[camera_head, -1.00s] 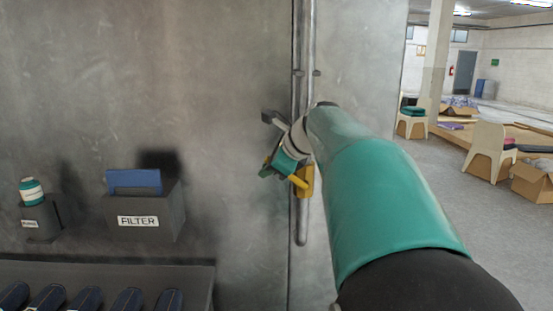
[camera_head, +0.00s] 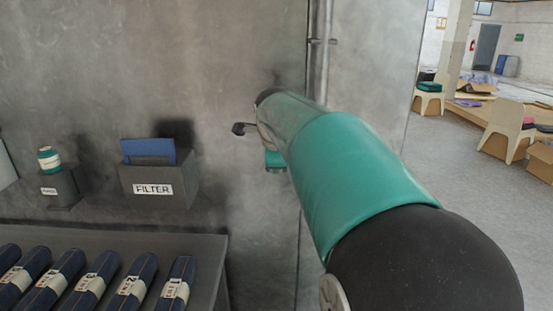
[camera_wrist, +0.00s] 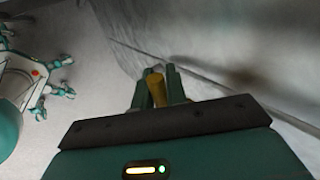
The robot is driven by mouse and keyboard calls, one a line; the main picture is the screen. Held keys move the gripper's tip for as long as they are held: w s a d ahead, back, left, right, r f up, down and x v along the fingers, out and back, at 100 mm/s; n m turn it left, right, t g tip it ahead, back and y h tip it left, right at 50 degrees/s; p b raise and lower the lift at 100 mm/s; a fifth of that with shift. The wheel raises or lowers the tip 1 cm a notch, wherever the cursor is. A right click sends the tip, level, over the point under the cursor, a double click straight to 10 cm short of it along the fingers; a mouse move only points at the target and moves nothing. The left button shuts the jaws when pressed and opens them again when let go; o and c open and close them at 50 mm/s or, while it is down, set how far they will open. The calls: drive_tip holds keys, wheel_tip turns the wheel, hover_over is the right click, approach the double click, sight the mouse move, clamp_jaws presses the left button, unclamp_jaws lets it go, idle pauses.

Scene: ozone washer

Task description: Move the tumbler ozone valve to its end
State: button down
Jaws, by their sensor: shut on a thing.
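The ozone valve shows as a yellow lever (camera_wrist: 157,90) in the wrist view, upright between the two dark green fingers of my gripper (camera_wrist: 157,86). The fingers are closed on it from both sides. In the head view my arm covers the yellow lever and the valve body. Only a small teal part of my gripper (camera_head: 275,160) shows below the arm's far end, in front of the grey wall. How far the lever is turned cannot be told.
A vertical metal pipe (camera_head: 320,65) runs down the wall behind my arm. A grey FILTER box (camera_head: 160,182) with a blue insert and a smaller holder (camera_head: 62,188) stand left. Several rolled dark blue cloths (camera_head: 85,280) lie on a shelf below. Open floor (camera_head: 440,180) lies right.

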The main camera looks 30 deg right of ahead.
drive_tip(key=shift+f, duration=0.15)
drive_tip(key=c, duration=1.7)
unclamp_jaws()
drive_tip(key=shift+s+a+r, duration=0.1)
drive_tip(key=shift+s+r, duration=0.05)
drive_tip(key=shift+r, duration=0.3)
drive_tip(key=v, duration=1.3)
